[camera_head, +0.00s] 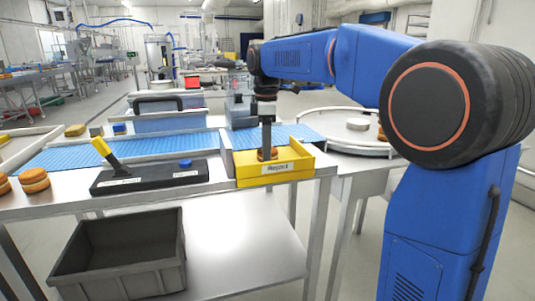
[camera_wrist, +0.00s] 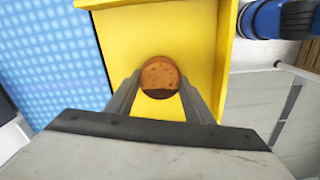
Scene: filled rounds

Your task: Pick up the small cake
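A small round brown cake (camera_wrist: 160,77) lies between the two fingers of my gripper (camera_wrist: 160,82) in the wrist view, over the yellow floor of a bin. A darker band shows on its near side. In the head view the cake (camera_head: 268,154) shows inside the yellow bin (camera_head: 243,170), which has a label on its front, with my gripper (camera_head: 266,147) pointing straight down at it. The fingers are apart by about the cake's width, one on each side. I cannot tell whether they press on it. The bin's front wall hides the lowest part of the cake.
A blue belt (camera_head: 120,153) runs left of the bin. A black panel (camera_head: 150,180) with a yellow-handled lever stands beside it. Filled rounds (camera_head: 34,180) lie at far left. A round turntable (camera_head: 345,146) is at right. An empty grey crate (camera_head: 120,272) sits on the lower shelf.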

